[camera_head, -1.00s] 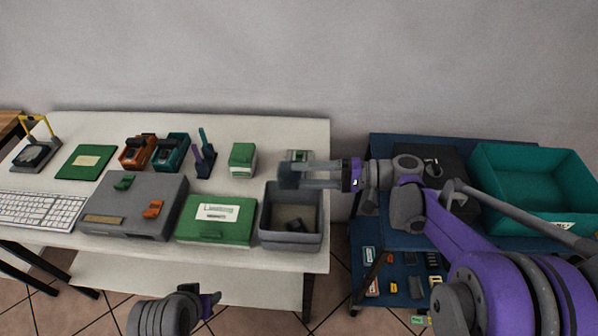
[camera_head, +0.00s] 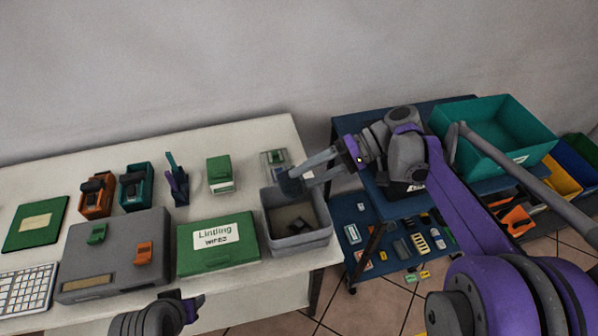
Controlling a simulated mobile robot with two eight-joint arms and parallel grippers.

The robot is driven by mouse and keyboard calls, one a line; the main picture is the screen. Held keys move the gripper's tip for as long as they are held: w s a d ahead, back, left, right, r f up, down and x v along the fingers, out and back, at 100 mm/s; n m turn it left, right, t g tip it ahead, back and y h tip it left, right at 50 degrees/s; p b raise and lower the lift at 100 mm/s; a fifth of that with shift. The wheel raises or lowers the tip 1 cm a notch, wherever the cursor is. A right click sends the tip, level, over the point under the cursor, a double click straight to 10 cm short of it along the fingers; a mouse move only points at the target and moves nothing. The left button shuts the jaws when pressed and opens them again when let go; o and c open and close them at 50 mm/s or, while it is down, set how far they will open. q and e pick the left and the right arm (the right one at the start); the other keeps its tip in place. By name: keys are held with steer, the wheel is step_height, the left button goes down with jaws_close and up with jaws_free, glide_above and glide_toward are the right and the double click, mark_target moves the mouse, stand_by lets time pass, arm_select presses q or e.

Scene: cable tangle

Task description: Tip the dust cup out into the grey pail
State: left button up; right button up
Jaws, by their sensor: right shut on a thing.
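The grey pail (camera_head: 302,243) is an open rectangular bin at the right front of the white table, with a small dark lump on its floor. My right gripper (camera_head: 299,179) reaches in from the right above the pail's back rim. It is shut on a small dark grey cup (camera_head: 289,184), the dust cup. The cup's mouth and contents cannot be made out, and its exact tilt is unclear. My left gripper (camera_head: 188,308) is at the bottom edge, in front of the table, away from the pail; its jaws do not show clearly.
A green wipes box (camera_head: 218,256) stands close left of the pail, and a grey case (camera_head: 114,262) beyond it. A small green-and-white box (camera_head: 220,175) and a flat grey item (camera_head: 274,159) lie behind. A blue cart with a teal bin (camera_head: 490,128) stands right.

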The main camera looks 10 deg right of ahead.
mark_target(292, 184)
steer(key=r+h+p, duration=0.1)
steer(key=h+p, duration=0.1)
steer(key=h, duration=0.1)
steer(key=a+h+p, duration=0.1)
steer(key=h+p, duration=0.1)
steer(key=p, duration=0.1)
steer(key=a+r+h+p, duration=0.1)
steer(key=h+p, duration=0.2)
steer(key=shift+s+r+h, duration=0.15)
steer(key=shift+r+h, duration=0.15)
steer(key=shift+a+f+h, duration=0.1)
steer(key=shift+a+h, duration=0.35)
steer(key=shift+h, duration=0.65)
arm_select(q)
steer(key=w+r, duration=0.3)
steer(key=r, duration=0.7)
steer(key=shift+a+r+t, duration=0.15)
steer(key=shift+r+t, duration=0.05)
steer(key=shift+t, duration=0.2)
arm_select(e)
steer(key=shift+s+a+h, duration=0.1)
steer(key=shift+a+h, duration=0.05)
steer(key=shift+h, duration=0.95)
arm_select(q)
steer(key=shift+w, duration=0.15)
